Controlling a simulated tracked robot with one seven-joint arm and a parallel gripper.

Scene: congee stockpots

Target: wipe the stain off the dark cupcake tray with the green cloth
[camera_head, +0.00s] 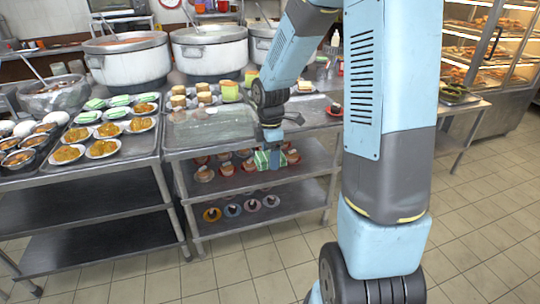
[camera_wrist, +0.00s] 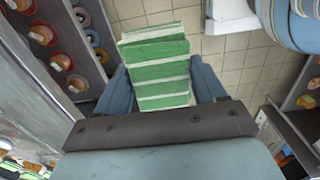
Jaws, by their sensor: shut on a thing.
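My gripper (camera_head: 271,150) hangs in front of the steel table and points downward. It is shut on the green cloth (camera_head: 262,160), which has green and white stripes. In the wrist view the cloth (camera_wrist: 160,73) sits between the two blue-grey fingers of my gripper (camera_wrist: 160,88), with tiled floor beyond it. In the head view the cloth is level with the table's middle shelf, in front of several cupcakes (camera_head: 227,169). I cannot make out for certain which surface is the dark cupcake tray, and no stain can be told apart.
A lower shelf (camera_head: 285,212) holds several coloured cups. A left table has plates of food (camera_head: 103,149). A lit display case (camera_head: 500,60) stands at right. The tiled floor (camera_head: 475,215) is open at right.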

